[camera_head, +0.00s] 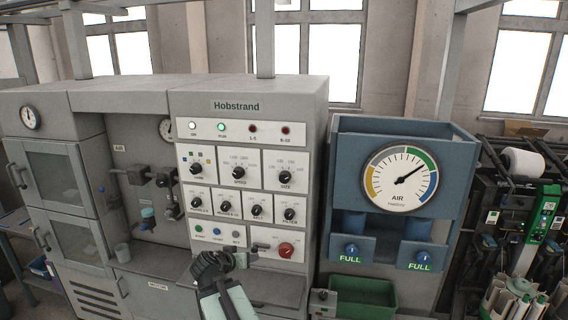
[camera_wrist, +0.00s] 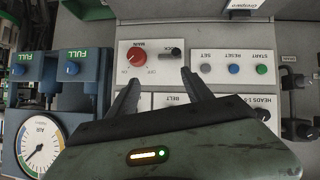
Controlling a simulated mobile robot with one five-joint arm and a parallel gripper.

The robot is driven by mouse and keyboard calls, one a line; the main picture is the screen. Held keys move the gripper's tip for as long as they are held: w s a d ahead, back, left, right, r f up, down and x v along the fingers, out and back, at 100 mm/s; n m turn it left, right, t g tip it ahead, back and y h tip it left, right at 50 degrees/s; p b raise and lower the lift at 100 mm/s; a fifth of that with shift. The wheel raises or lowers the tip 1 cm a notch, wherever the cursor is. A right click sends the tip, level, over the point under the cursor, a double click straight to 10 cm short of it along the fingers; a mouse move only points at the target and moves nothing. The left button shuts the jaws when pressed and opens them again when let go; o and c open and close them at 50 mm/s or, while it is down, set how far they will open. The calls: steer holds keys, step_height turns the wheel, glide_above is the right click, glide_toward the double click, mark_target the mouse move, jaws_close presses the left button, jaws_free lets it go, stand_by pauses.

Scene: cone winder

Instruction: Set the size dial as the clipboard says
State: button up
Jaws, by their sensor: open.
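The size dial (camera_head: 286,177) is a black knob on a white plate at the upper right of the grey Hobstrand control panel (camera_head: 250,120). Its label reads SIZE, but the scale marks around it are too small to read. My gripper (camera_head: 212,262) is in front of the panel's lower left, below and left of the size dial and apart from it. In the wrist view my gripper (camera_wrist: 160,78) is open and empty, facing the lower panel, which appears upside down. The size dial does not show in the wrist view. I cannot make out a clipboard in either view.
The speed dial (camera_head: 238,173) is left of the size dial, with a row of smaller knobs below. A red main switch (camera_head: 286,250) and coloured buttons (camera_wrist: 234,69) lie lower. A blue air gauge unit (camera_head: 402,178) stands right, above a green bin (camera_head: 362,299).

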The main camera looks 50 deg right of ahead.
mark_target(283, 180)
steer(key=s+d+r+t+h+p, duration=0.1)
steer(key=d+r+t+h+p, duration=0.1)
steer(key=d+r, duration=0.5)
steer(key=d+r+m+t+h+p, duration=0.1)
steer(key=d+r+t+h+p, duration=0.1)
steer(key=d+r, duration=0.6)
step_height(283, 180, up, 6)
steer(key=shift+s+m+t+h+p, duration=0.3)
steer(key=shift+s+t+h+p, duration=0.1)
steer(key=shift+p, duration=0.25)
steer(key=x, duration=0.7)
steer(key=shift+d, duration=0.15)
steer(key=c, duration=1.2)
steer(key=shift+d, duration=0.2)
jaws_close()
steer(key=shift+a, duration=0.2)
